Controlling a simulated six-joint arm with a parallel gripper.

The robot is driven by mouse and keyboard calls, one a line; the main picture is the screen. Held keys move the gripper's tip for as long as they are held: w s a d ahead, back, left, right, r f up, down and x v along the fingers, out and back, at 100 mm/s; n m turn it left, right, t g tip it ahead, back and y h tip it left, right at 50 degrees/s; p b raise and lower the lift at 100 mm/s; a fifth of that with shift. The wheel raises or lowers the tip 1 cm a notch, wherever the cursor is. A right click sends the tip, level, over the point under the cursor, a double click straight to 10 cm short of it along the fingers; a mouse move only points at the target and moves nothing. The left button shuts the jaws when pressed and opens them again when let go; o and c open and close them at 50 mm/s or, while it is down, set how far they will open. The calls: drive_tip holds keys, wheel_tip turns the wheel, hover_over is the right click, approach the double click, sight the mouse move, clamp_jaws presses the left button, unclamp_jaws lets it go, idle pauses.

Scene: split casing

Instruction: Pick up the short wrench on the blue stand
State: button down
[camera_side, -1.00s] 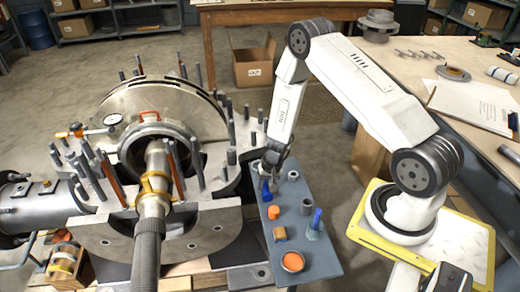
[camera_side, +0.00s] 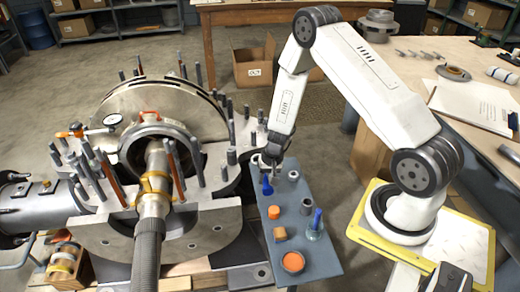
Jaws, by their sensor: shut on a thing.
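My gripper (camera_side: 272,167) is at the far end of the narrow blue-grey bench, just above and behind a small blue stand (camera_side: 267,188). Its jaws are shut on a small grey piece, which I take to be the short wrench. The fingers hide most of it, and its outline is too small to make out. The blue stand is upright on the bench, and its top shows clear of the jaws.
The bench (camera_side: 325,262) also holds grey cylinders (camera_side: 307,204), an orange piece (camera_side: 274,212), a wooden block (camera_side: 279,233), a blue-handled item (camera_side: 316,222) and a round orange-filled tin (camera_side: 293,262). The casing (camera_side: 205,222) with upright studs stands close on the left.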

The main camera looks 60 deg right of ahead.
drive_tip(key=s+a+r, duration=0.3)
drive_tip(key=s+r, duration=0.7)
drive_tip(key=s, duration=0.3)
drive_tip(key=shift+s, duration=0.35)
